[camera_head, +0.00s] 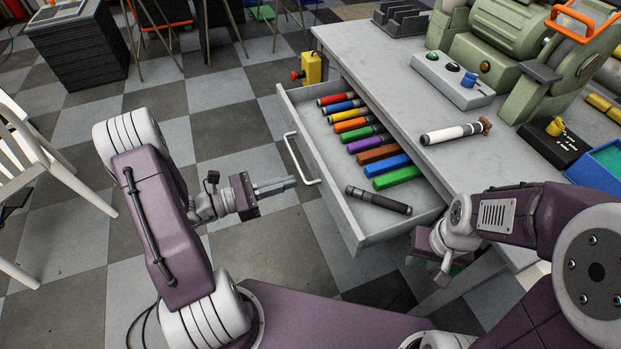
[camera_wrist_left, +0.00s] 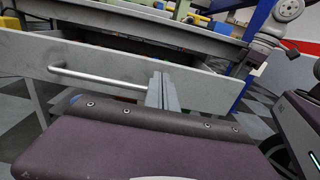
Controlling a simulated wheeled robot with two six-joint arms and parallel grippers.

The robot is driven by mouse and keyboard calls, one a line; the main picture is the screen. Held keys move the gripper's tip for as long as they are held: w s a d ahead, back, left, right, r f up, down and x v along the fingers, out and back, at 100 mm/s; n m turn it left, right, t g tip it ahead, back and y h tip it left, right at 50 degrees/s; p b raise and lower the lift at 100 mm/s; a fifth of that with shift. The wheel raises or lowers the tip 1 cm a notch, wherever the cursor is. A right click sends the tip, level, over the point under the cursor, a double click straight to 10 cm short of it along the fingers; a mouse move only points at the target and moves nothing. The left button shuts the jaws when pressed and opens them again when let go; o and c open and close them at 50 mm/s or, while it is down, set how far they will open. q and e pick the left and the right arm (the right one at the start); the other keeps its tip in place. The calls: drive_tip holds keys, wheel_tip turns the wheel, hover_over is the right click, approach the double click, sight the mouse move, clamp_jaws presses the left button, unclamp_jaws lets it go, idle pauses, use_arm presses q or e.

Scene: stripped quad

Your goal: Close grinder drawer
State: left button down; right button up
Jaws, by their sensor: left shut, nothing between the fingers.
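The grinder drawer (camera_head: 353,229) is pulled out from the grey bench, with its white bar handle (camera_head: 299,160) on the front face. Inside lie several coloured cylinders and one dark grey tool (camera_head: 379,200). My left gripper (camera_head: 290,184) is shut and empty, just left of the drawer front near the handle, and apart from the handle as far as I can see. In the left wrist view the handle (camera_wrist_left: 100,79) runs left of my fingers (camera_wrist_left: 162,92), across the drawer front (camera_wrist_left: 205,88). My right gripper (camera_head: 443,268) is beside the drawer's near right corner; its fingers are partly hidden.
The green grinder machine (camera_head: 505,40) stands on the bench top (camera_head: 455,165), with a white-handled tool (camera_head: 455,133) lying in front of it. A yellow box with a red knob (camera_head: 310,70) is at the bench's far left corner. A white chair (camera_head: 45,160) stands at left.

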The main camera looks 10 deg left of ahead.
sight(322, 173)
use_arm(q)
drive_tip(key=b+x, duration=0.1)
drive_tip(key=x, duration=0.6)
drive_tip(key=shift+w+d, duration=0.2)
drive_tip(key=shift+d, duration=0.2)
drive_tip(key=p+x, duration=0.1)
drive_tip(key=x, duration=1.1)
drive_tip(key=b+x, duration=0.1)
drive_tip(key=x, duration=1)
drive_tip(key=shift+w+d+f, duration=0.1)
drive_tip(key=shift+w, duration=0.15)
